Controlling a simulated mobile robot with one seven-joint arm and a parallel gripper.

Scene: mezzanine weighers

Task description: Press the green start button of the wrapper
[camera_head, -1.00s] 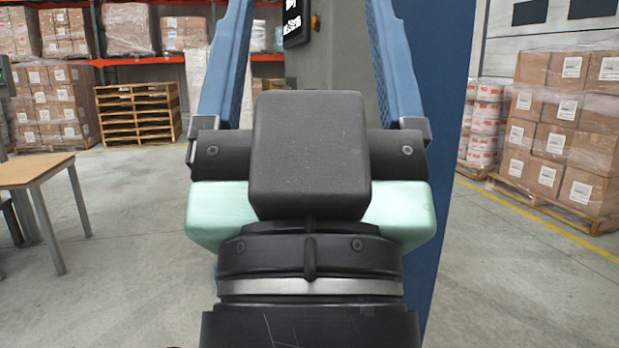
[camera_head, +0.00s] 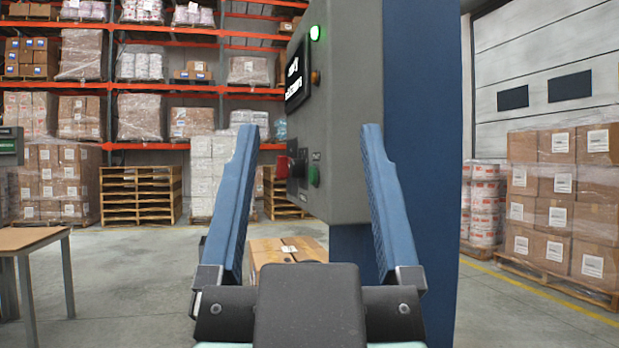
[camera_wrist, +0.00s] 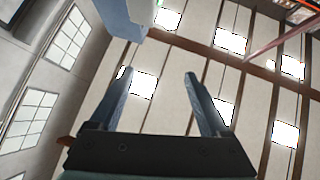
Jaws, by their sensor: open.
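The wrapper's grey control box (camera_head: 345,110) is mounted on a tall blue column (camera_head: 420,110) in the head view. A lit green lamp (camera_head: 314,32) is near the top. My gripper (camera_head: 311,132) points upward with its two blue fingers wide apart and nothing between them. In the picture the green button lies between the fingers, and they appear apart from it. The wrist view shows the empty open gripper (camera_wrist: 158,73) against the ceiling; no button shows there.
A dark display (camera_head: 298,75) and an amber control (camera_head: 315,77) are on the box. A carton (camera_head: 265,258) stands low behind my gripper. A table (camera_head: 30,240) is at the left and wrapped boxes (camera_head: 560,200) at the right. The floor between table and gripper is clear.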

